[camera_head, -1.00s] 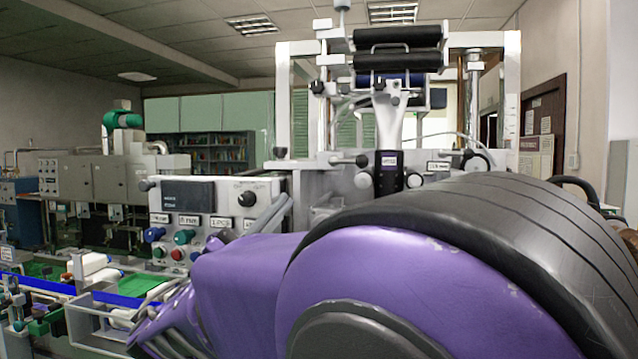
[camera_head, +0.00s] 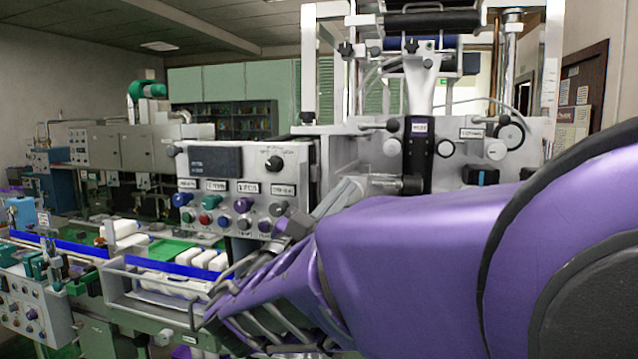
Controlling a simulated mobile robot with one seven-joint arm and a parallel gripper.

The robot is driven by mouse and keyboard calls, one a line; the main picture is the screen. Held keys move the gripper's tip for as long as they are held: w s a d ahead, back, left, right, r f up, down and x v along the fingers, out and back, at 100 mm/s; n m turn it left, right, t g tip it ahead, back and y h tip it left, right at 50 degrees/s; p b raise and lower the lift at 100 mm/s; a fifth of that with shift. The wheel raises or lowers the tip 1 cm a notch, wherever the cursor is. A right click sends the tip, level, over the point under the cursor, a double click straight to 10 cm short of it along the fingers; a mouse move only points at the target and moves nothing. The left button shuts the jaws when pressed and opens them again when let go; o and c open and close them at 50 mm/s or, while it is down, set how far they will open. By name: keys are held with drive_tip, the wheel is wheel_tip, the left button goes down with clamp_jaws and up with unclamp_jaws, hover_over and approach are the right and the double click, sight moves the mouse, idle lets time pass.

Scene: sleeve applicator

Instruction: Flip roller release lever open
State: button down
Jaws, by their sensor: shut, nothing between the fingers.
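A white arm (camera_head: 419,88) runs down from the black rollers (camera_head: 432,20) of the applicator to an upright black labelled piece (camera_head: 417,150). This looks like the release lever, but its label is too small to read. It stands upright. Black-tipped knobs (camera_head: 378,125) sit to its left. My purple arm fills the lower right. What looks like my gripper (camera_head: 345,190), grey and slim, shows at the arm's far end, left of and below the black piece. Its fingers look shut and empty, apart from the black piece. The lower part of the applicator is hidden behind my arm.
A control box (camera_head: 245,185) with coloured knobs stands close to the left of my gripper. A conveyor with white items (camera_head: 200,258) and blue rails lies lower left. A round dial (camera_head: 510,135) and a blue-black knob (camera_head: 481,175) are on the applicator's right side.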

sight(379, 126)
drive_tip(key=w+d+r, duration=0.5)
drive_tip(key=d+r, duration=0.1)
drive_tip(key=shift+w+d+r+p, duration=0.15)
drive_tip(key=shift+d+r+p, duration=0.15)
drive_tip(key=shift+r, duration=0.1)
drive_tip(key=shift+a, duration=0.1)
drive_tip(key=shift+d+r+n, duration=0.1)
drive_tip(key=shift+d+n, duration=0.1)
drive_tip(key=shift+n, duration=0.1)
